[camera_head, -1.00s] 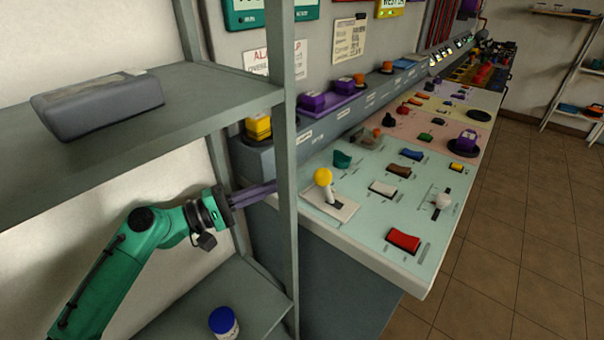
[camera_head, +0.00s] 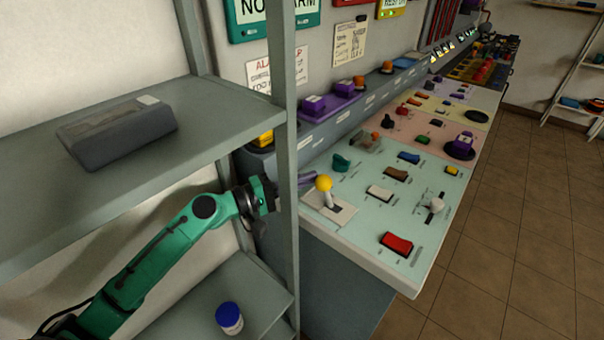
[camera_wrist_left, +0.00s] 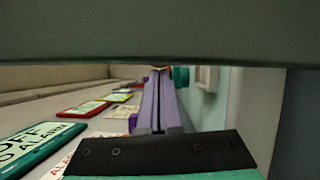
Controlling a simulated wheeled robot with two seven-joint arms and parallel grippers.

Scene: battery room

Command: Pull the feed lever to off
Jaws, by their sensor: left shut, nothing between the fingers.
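A lever with a yellow ball knob (camera_head: 324,184) stands on a pale plate at the near left corner of the light green panel. A second lever with a white knob (camera_head: 436,205) stands at the panel's right side. I cannot read which label names the feed lever. My left gripper (camera_head: 312,178) reaches behind the shelf post, its fingertips just left of the yellow knob; I cannot tell whether they touch. In the left wrist view its purple-grey fingers (camera_wrist_left: 160,100) lie together, empty, with a sliver of orange-yellow at their tips. My right gripper is not in view.
The grey shelf post (camera_head: 284,150) stands in front of my left wrist. A shelf above holds a grey box (camera_head: 118,135); a lower one holds a blue-lidded jar (camera_head: 229,318). A red switch (camera_head: 396,243) and other controls sit on the panel (camera_head: 345,240).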

